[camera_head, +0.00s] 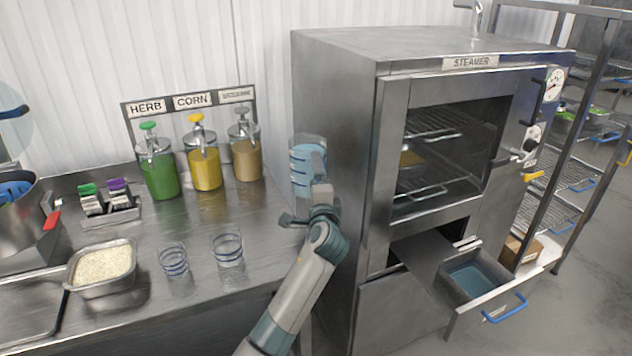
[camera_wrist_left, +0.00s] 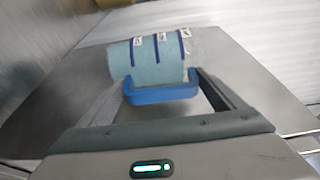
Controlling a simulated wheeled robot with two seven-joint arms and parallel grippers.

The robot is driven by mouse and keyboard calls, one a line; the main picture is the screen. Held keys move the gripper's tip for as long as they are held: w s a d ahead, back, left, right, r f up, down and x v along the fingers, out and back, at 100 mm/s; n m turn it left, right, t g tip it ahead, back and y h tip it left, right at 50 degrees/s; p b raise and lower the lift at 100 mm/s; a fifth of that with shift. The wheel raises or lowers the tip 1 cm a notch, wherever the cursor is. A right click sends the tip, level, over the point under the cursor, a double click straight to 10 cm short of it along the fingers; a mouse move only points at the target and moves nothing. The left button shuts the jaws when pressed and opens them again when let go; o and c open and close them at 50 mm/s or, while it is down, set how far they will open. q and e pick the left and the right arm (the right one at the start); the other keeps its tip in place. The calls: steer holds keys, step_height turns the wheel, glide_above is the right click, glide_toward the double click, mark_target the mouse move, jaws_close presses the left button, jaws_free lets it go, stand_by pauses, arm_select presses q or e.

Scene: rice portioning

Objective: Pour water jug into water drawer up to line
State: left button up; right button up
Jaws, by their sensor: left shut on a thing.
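The water jug (camera_head: 306,160) is clear light blue with dark blue bands. It looks roughly upright above the counter's right end, beside the steamer's left wall. My left gripper (camera_head: 318,192) is shut on it. In the left wrist view, the jug (camera_wrist_left: 152,58) shows its markings, and its blue handle (camera_wrist_left: 160,94) lies between the fingers of my left gripper (camera_wrist_left: 165,88). The water drawer (camera_head: 480,287) is pulled out low on the steamer's front, with a blue handle. Its inside looks bluish; the water level and line cannot be made out. My right gripper is out of view.
The steamer (camera_head: 335,120) stands between the jug and the drawer. Two banded glasses (camera_head: 228,250) and a rice pan (camera_head: 102,268) are on the counter. Herb and corn dispensers (camera_head: 205,170) stand behind. A wire rack (camera_head: 560,190) is at right.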

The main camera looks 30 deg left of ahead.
arm_select(q)
steer(key=shift+r, duration=0.25)
steer(key=s+d+f+m+t+h, duration=0.1)
steer(key=s+d+f+m+h, duration=0.1)
steer(key=s+d, duration=0.6)
steer(key=s+d+f+m+t+h, duration=0.1)
steer(key=s+d+m+h, duration=0.3)
steer(key=s, duration=0.9)
steer(key=shift+s+d+f+t+h+b, duration=0.35)
steer(key=shift+d+f+t+h, duration=0.1)
steer(key=shift+d+h, duration=1.4)
steer(key=shift+w, duration=0.1)
